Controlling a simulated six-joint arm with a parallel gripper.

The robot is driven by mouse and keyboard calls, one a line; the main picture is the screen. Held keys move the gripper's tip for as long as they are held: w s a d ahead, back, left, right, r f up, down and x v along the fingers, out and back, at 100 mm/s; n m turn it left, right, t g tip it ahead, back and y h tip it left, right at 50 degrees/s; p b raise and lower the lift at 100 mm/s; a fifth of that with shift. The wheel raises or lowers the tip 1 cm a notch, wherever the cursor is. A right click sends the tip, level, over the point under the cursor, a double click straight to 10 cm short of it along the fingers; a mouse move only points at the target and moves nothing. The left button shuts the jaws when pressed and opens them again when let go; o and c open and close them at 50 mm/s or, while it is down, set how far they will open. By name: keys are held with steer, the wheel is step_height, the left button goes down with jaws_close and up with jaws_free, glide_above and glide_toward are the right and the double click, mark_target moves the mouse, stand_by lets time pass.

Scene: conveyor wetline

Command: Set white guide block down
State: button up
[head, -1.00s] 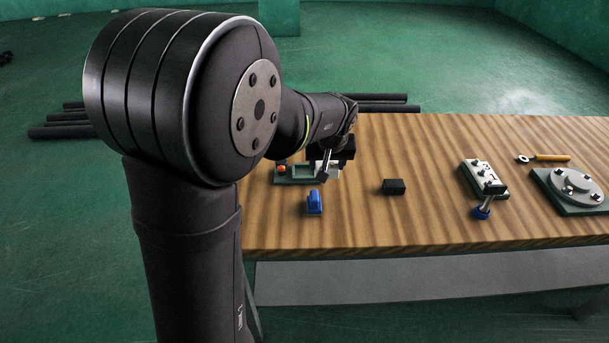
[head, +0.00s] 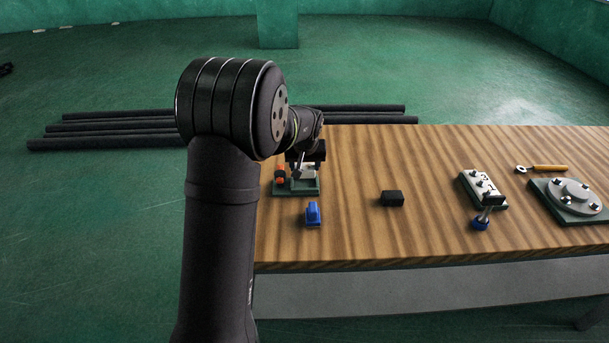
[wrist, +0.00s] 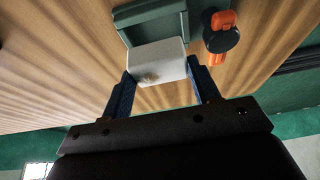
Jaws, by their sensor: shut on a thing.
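The white guide block (wrist: 157,62) is between the two fingers of my gripper (wrist: 160,74) in the wrist view. My gripper is shut on it. The block lies at the near end of a green fixture (wrist: 176,22) with raised walls; I cannot tell whether it rests on the fixture or is just above it. In the head view, my gripper (head: 302,164) is low over the green fixture (head: 297,190) at the table's left end, and the white block (head: 308,172) shows partly below it. An orange and black clamp (wrist: 220,40) is at the fixture's side.
A blue part (head: 312,214) stands in front of the fixture and a black block (head: 391,198) lies to the right. Further right are a white plate with a blue knob (head: 480,190), a round flange (head: 568,196) and a yellow-handled tool (head: 548,168). Bare wood lies between them.

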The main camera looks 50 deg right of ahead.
mark_target(304, 175)
steer(key=shift+w+f, duration=0.1)
steer(key=shift+f, duration=1.95)
steer(key=o, duration=0.9)
steer(key=shift+f, duration=0.15)
steer(key=shift+o, duration=0.5)
steer(key=shift+r, duration=0.35)
steer(key=v, duration=1.1)
steer(key=shift+a+r, duration=0.15)
steer(key=shift+r, duration=0.1)
steer(key=x, duration=1.2)
step_height(304, 175, up, 3)
steer(key=shift+f, duration=0.1)
steer(key=shift+r, duration=0.45)
